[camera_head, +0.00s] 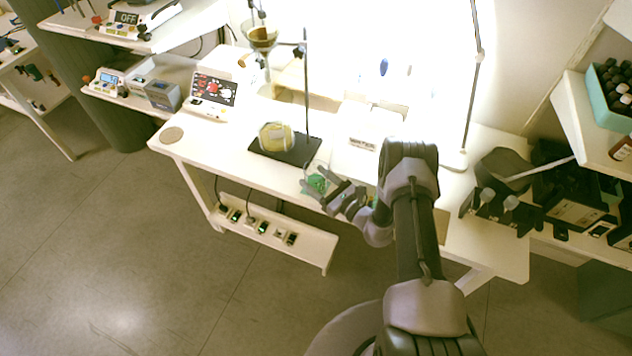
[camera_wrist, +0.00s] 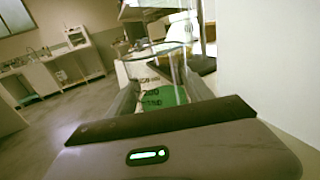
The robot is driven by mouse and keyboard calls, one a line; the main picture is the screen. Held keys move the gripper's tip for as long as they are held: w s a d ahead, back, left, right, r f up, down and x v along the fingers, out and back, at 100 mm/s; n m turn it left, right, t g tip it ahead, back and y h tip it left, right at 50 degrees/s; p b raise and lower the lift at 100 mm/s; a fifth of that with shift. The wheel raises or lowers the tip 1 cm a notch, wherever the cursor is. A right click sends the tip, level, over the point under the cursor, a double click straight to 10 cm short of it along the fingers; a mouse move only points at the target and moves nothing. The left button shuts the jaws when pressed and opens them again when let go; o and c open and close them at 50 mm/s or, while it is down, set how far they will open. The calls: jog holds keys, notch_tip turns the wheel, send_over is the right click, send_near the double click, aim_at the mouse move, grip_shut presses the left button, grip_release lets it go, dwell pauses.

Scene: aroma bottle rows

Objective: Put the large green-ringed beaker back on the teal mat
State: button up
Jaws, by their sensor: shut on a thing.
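The large green-ringed beaker (camera_head: 316,184) is between the fingers of my gripper (camera_head: 324,191), at the front edge of the white workbench (camera_head: 222,136). In the wrist view the clear glass beaker (camera_wrist: 157,96) shows its green band with dark print between the two fingers. My gripper is shut on it. The beaker looks roughly upright in the wrist view. Whether its bottom touches the bench or is clear of it, I cannot tell. I cannot make out the teal mat in either view.
A black stand base (camera_head: 287,148) with a yellowish round vessel (camera_head: 276,137) and a thin upright rod is just behind the beaker. A control panel (camera_head: 213,94) and round coaster (camera_head: 171,134) are to the left. Dark equipment (camera_head: 560,190) fills the right side.

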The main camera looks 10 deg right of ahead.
aim_at(323, 184)
jog(key=shift+r, duration=0.15)
jog(key=o, duration=1.6)
jog(key=shift+o, duration=0.2)
jog(key=shift+r, duration=0.15)
jog(key=p+v, duration=0.2)
jog(key=v, duration=0.5)
jog(key=shift+s+d, duration=0.1)
jog(key=shift+s, duration=0.1)
jog(key=shift+s, duration=0.1)
